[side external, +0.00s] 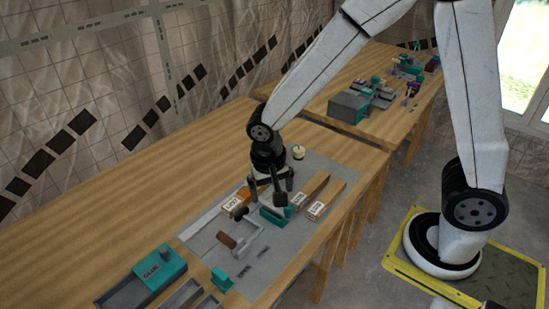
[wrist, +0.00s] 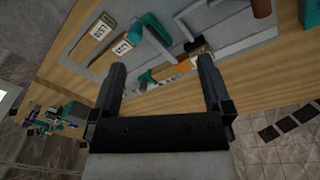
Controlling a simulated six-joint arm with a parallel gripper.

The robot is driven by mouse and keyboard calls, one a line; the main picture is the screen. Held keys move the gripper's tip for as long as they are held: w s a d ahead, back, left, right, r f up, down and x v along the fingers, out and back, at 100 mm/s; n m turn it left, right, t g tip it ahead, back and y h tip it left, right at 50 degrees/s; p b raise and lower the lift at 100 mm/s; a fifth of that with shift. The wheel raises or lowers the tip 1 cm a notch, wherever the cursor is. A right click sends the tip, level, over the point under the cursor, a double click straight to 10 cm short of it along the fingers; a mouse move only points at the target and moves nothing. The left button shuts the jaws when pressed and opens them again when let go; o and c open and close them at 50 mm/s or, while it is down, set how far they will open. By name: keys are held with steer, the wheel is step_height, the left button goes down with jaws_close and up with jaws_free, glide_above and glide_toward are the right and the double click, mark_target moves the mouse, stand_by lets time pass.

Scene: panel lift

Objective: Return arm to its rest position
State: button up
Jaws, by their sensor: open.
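My gripper (side external: 277,192) is over the grey mat (side external: 205,229) on the near wooden table, pointing down. In the wrist view my gripper (wrist: 163,75) has its two dark fingers wide apart. A teal tool (wrist: 152,75) and an orange-brown piece show between and beyond the fingers, and nothing is seen clamped. The height of the fingers above the mat is hard to tell. My arm reaches across from the right of the side view, bent downward at the wrist.
Labelled wooden blocks (side external: 316,209) and a teal piece (side external: 273,217) lie close to my gripper. A brown-handled grey tool (side external: 227,240) lies to the left. Another table (side external: 385,110) with grey boxes stands behind.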

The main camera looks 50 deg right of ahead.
steer(key=s+d+r+n+t+y, duration=0.1)
steer(key=s+d+r+n+t, duration=0.1)
steer(key=s+d+n, duration=0.4)
steer(key=shift+d, duration=0.2)
